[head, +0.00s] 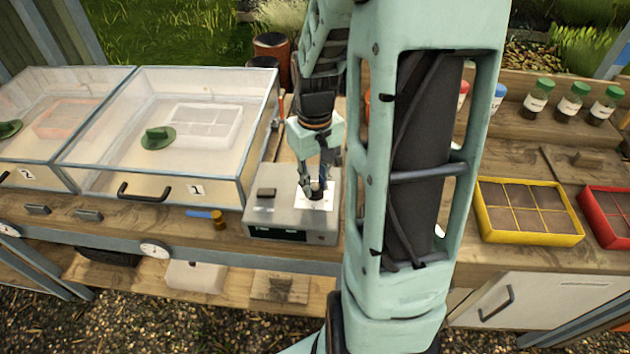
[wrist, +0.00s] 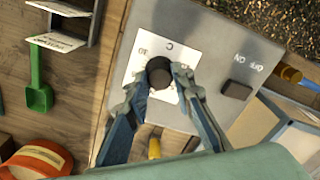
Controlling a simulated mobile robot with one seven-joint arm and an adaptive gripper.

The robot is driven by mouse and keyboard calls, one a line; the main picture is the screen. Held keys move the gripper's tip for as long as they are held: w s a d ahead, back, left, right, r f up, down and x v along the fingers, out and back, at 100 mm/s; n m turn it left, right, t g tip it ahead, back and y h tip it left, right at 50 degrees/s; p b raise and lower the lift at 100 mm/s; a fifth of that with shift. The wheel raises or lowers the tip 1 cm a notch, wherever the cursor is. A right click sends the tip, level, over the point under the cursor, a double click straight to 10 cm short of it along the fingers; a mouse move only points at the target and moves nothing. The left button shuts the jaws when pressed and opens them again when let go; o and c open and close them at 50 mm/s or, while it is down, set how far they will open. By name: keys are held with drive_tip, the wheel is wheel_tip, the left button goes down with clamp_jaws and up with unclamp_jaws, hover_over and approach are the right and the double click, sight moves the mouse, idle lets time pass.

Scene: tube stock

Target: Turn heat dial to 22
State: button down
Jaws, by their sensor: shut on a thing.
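The heat dial (wrist: 159,73) is a round black knob on a white scale plate (wrist: 139,60) on top of a grey control box (head: 272,218). A "30" and a "C" show on the plate in the wrist view; the rest of the scale is hidden or unreadable, so I cannot tell the dial's setting. My gripper (wrist: 160,82) comes from above with a finger on each side of the dial and is shut on it. In the head view my gripper (head: 316,188) covers most of the dial.
A black OFF/ON switch (wrist: 236,89) sits beside the dial. A clear-lidded propagator (head: 195,195) stands close left of the box. A yellow tray (head: 530,238) and red tray (head: 606,190) lie on the right bench. A small brown-and-blue tool (head: 219,219) lies before the propagator.

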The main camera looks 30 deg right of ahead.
sight(315, 186)
drive_tip(key=c, duration=1.7)
unclamp_jaws()
drive_tip(key=shift+o, duration=0.2)
wheel_tip(315, 186, up, 12)
